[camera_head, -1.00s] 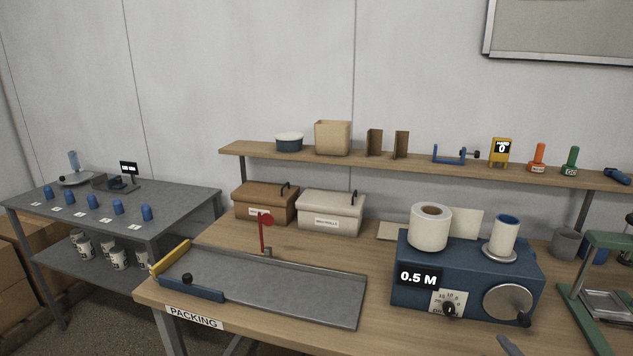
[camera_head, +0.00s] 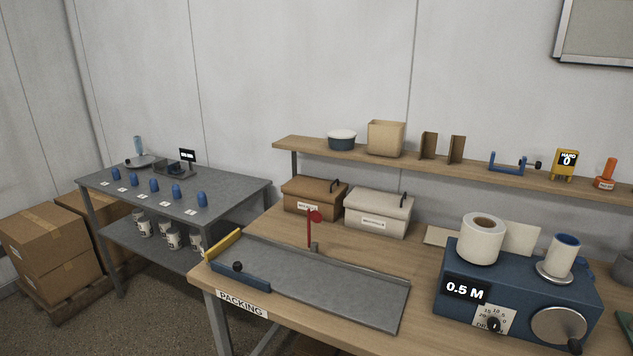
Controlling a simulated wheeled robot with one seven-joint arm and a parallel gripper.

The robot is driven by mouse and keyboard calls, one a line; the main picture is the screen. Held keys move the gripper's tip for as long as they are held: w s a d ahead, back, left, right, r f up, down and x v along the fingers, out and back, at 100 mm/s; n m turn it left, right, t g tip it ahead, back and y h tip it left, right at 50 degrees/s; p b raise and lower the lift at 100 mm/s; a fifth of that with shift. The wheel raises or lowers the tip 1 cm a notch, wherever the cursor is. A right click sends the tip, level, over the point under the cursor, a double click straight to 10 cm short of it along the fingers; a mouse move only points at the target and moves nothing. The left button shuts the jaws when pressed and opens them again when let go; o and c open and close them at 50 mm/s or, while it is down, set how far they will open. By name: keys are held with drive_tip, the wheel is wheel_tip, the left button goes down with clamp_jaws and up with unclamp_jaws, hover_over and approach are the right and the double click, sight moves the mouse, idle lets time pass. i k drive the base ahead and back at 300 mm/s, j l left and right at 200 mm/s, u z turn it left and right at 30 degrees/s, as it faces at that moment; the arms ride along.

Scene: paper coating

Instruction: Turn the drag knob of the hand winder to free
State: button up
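The hand winder is a blue box (camera_head: 455,312) at the right end of the wooden bench. Its front shows a black display reading 0.5 M (camera_head: 465,290). Below and right of the display is a white dial plate (camera_head: 481,316) with numbers, bearing the small black drag knob (camera_head: 493,325). The knob's pointer setting is too small to read surely. A round metal crank disc (camera_head: 558,325) with a dark handle (camera_head: 575,345) is right of the knob. A white paper roll (camera_head: 482,240) and a blue-cored roll (camera_head: 563,258) stand on top. I cannot make out my gripper in this view.
Two lidded boxes (camera_head: 314,199) (camera_head: 378,213) stand behind. A shelf (camera_head: 370,159) runs along the back. A grey table (camera_head: 230,192) is at left.

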sight(493, 324)
drive_tip(key=l+z, duration=0.1)
drive_tip(key=z, duration=0.25)
drive_tip(key=l+z, duration=0.1)
drive_tip(key=z, duration=0.25)
drive_tip(key=l+z, duration=0.1)
drive_tip(key=z, duration=0.2)
